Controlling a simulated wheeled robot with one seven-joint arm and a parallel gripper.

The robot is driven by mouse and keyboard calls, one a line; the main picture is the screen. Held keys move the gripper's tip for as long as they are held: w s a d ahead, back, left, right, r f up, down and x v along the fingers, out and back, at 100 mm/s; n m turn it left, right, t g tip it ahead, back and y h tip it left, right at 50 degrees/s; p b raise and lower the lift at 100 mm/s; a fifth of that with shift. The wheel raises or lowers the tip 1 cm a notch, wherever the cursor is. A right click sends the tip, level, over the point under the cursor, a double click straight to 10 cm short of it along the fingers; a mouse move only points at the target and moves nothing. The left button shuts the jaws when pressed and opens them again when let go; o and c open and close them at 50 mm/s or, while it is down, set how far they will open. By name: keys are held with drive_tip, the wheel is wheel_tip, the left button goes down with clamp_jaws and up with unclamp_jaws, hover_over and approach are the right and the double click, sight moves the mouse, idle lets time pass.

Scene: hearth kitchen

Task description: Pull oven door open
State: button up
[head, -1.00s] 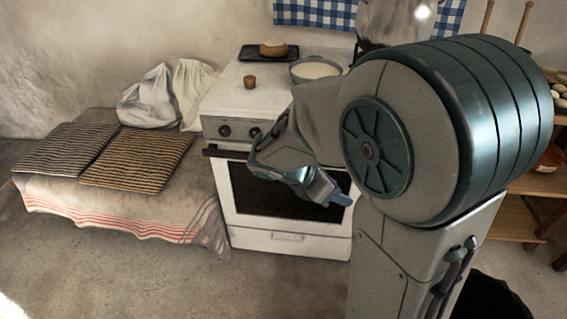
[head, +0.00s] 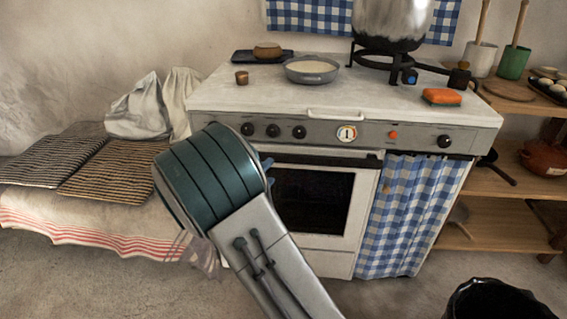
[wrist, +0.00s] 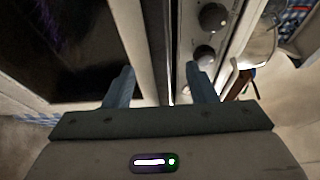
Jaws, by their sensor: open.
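The white oven door (head: 345,215) with its dark window looks shut, below the stove's control panel. A dark handle bar (head: 340,160) runs along its top edge. My gripper (head: 267,168) is mostly hidden behind my arm in the head view; only bluish finger parts show near the handle's left end. In the wrist view my gripper (wrist: 160,84) is open, its two fingers apart. The door window (wrist: 70,50) lies left of the fingers and the panel knobs (wrist: 213,17) to the right. A dark strip runs between the fingers; I cannot tell whether either finger touches it.
The stove top (head: 260,95) holds a pan (head: 312,70), a large pot (head: 392,20) and an orange sponge (head: 442,96). A checked curtain (head: 410,215) hangs right of the door. A cloth-covered bench (head: 110,215) stands left. A black bin (head: 497,300) is at front right.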

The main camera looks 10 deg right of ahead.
sight(282, 160)
drive_tip(key=b+x, duration=0.2)
drive_tip(key=x, duration=0.7)
drive_tip(key=shift+d, duration=0.15)
clamp_jaws()
